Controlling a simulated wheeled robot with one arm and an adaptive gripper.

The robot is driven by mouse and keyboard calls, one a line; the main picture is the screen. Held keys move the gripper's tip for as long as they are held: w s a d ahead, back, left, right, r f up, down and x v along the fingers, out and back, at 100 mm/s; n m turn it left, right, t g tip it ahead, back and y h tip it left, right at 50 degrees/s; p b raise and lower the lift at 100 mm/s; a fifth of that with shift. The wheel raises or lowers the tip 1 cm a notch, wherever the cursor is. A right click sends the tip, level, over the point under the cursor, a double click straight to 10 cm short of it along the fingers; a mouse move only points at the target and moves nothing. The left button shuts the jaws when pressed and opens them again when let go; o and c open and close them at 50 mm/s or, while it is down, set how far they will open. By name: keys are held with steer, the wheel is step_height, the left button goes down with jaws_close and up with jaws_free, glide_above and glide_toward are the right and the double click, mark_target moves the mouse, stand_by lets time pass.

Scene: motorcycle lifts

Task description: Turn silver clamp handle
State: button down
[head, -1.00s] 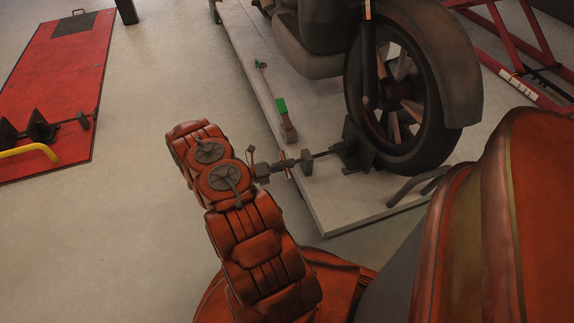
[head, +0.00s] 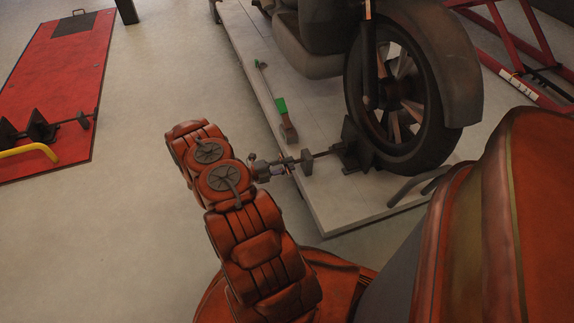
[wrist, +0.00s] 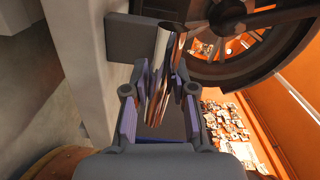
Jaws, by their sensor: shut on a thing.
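The silver clamp handle (wrist: 164,52) is a shiny bar between the two fingers of my gripper (wrist: 160,82) in the wrist view. My gripper is shut on it. In the head view my gripper (head: 290,166) is at the near-left edge of the white lift platform, and the handle is too small and covered to make out clearly. A dark wheel clamp plate (head: 351,143) stands beside the motorcycle's front wheel, with a thin rod running from it toward my gripper.
The motorcycle's front wheel (head: 398,95) stands on the white lift platform (head: 340,208). A green-and-grey pedal (head: 284,118) lies on the platform's left part. A red lift (head: 60,75) with a yellow bar is at the far left. Open floor lies between them.

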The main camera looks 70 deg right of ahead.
stand_by(0.4)
steer(key=c, duration=0.9)
jaws_free()
steer(key=shift+c, duration=0.2)
steer(key=shift+w, duration=0.15)
steer(key=v, duration=1.1)
steer(key=shift+w+a, duration=0.25)
steer(key=shift+a, duration=0.1)
